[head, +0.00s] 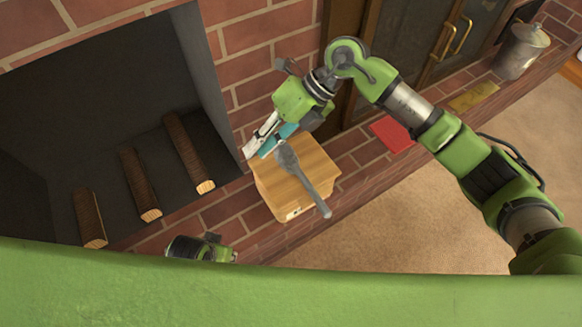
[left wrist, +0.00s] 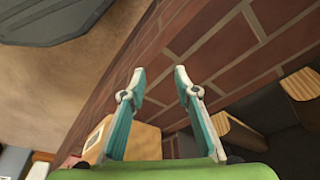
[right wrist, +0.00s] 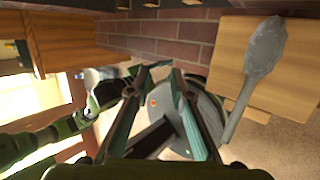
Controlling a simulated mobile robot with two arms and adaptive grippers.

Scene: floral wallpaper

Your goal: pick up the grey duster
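The grey duster (head: 289,160) lies across the top of a light wooden box (head: 318,157), its handle reaching past the box's front edge. In the right wrist view the duster (right wrist: 265,50) is to the right of my fingers, on the box's wooden top (right wrist: 305,70). My right gripper (head: 256,154) is open and empty, beside the duster's head at the box's back left. Its fingertips (right wrist: 158,72) stand apart. My left gripper is open and empty in the left wrist view (left wrist: 160,75); the box (left wrist: 143,140) is beyond its fingers, and the duster is not seen there.
A brick ledge (head: 232,210) runs beneath the box. A fireplace with dark logs (head: 188,150) is at the left. A red item (head: 391,135), a yellow item (head: 474,96) and a metal canister (head: 520,50) are on the ledge to the right. Carpet (head: 440,190) lies in front.

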